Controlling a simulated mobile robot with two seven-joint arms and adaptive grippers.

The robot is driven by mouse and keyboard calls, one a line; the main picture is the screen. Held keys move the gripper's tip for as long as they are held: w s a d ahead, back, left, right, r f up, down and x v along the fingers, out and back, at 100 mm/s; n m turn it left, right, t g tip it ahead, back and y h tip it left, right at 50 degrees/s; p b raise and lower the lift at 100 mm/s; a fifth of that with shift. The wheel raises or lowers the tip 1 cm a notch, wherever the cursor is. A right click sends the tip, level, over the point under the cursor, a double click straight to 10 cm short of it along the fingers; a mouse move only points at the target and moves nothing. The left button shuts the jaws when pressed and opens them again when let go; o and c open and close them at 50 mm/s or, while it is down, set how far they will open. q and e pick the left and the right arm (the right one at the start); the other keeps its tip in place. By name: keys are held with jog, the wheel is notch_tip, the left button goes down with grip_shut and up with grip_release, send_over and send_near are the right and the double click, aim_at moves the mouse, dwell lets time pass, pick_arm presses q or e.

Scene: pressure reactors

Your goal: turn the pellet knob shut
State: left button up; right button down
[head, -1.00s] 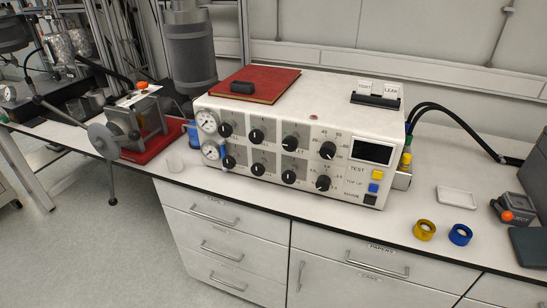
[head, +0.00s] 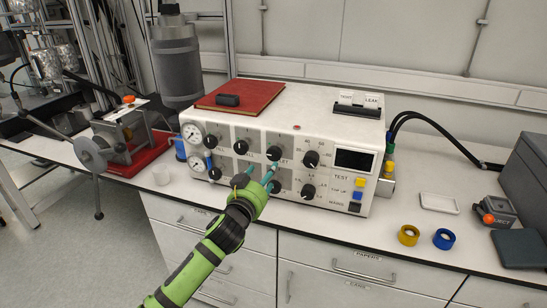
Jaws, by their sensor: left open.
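The white control box (head: 290,111) on the bench has two rows of black knobs on its front. The third upper knob (head: 273,152) has a small label below it that seems to end in "LET"; I cannot read it fully, so I cannot tell for sure which knob is the pellet knob. My left gripper (head: 261,172) is open and empty, its teal fingers apart in front of the panel. It covers much of the second and third lower knobs; contact cannot be told. The fourth upper knob (head: 311,158) is clear of it. My right gripper is not in view.
Two gauges (head: 192,133) sit at the panel's left end. A red book (head: 255,94) lies on the box. A yellow ring (head: 408,235) and a blue ring (head: 445,239) lie on the bench to the right.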

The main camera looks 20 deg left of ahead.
aim_at(273, 155)
pick_arm(q)
jog(key=shift+t, duration=0.3)
jog(key=shift+w+d+r+p, duration=0.15)
jog(key=shift+w+r, duration=0.3)
jog(key=shift+w, duration=0.7)
jog(key=shift+w+d+r+p, duration=0.1)
jog(key=shift+w+r+p, duration=0.3)
jog(key=shift+w, duration=0.8)
jog(key=shift+w+d+r+p, duration=0.1)
jog(key=shift+w+r, duration=0.4)
jog(key=shift+w, duration=0.65)
jog(key=c, duration=1.2)
